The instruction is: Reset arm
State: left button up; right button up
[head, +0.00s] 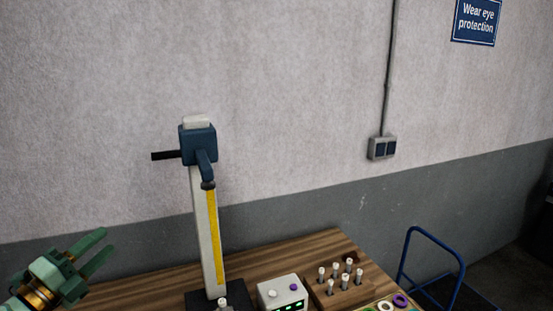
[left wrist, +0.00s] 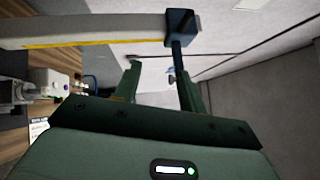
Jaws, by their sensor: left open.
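My left gripper (head: 107,242) is at the lower left of the head view, its two green fingers apart and pointing right and up. It is empty. An arbor press stands on the bench to its right, with a pale column (head: 201,235), a yellow strip and a dark blue head (head: 198,145). A blue arm (head: 205,167) slants down from the head to a dark end. A black bar (head: 165,155) sticks out left. A clear gap separates gripper and press in the head view. The left wrist view shows the blue head (left wrist: 181,27) beyond the spread fingers (left wrist: 160,75). My right gripper is not visible.
On the wooden bench (head: 135,292) are a grey control box (head: 283,293) with green lights, a wooden block (head: 340,292) with several pale-topped pins, and coloured rings (head: 400,301). A blue-railed trolley (head: 435,240) stands right.

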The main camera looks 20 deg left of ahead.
pick_arm(q)
jog(key=s+d+f+n+g+y, duration=0.1)
jog(key=d+f+n+g+y, duration=0.3)
jog(key=f, duration=0.3)
jog(key=s+d+f+n+g+y, duration=0.1)
jog(key=f+n+g+y, duration=0.1)
jog(key=f+n+y, duration=0.35)
jog(key=s+d+f+n+g+h, duration=0.3)
jog(key=s+d+f+n+g, duration=0.3)
jog(key=d+f, duration=0.65)
jog(key=s+d+f+m+g+h+b, duration=0.1)
jog(key=d+f+b, duration=0.15)
jog(key=f, duration=0.55)
jog(key=d+f+g+h+b, duration=0.1)
jog(key=d+f+b, duration=0.15)
jog(key=f, duration=0.55)
jog(key=s+d+f+g+h+b, duration=0.1)
jog(key=s+f+b, duration=0.2)
jog(key=f, duration=0.7)
jog(key=s+f+g+b, duration=0.1)
jog(key=s+f+b, duration=0.15)
jog(key=f, duration=0.65)
jog(key=s+f+n+g+h+b, duration=0.1)
jog(key=s+f+n+g+b, duration=0.2)
jog(key=s+f+b, duration=0.5)
jog(key=s+f, duration=1.1)
jog(key=f, duration=0.3)
jog(key=shift+s+f+h, duration=0.15)
jog(key=shift+f+h, duration=0.2)
jog(key=shift+f, duration=0.05)
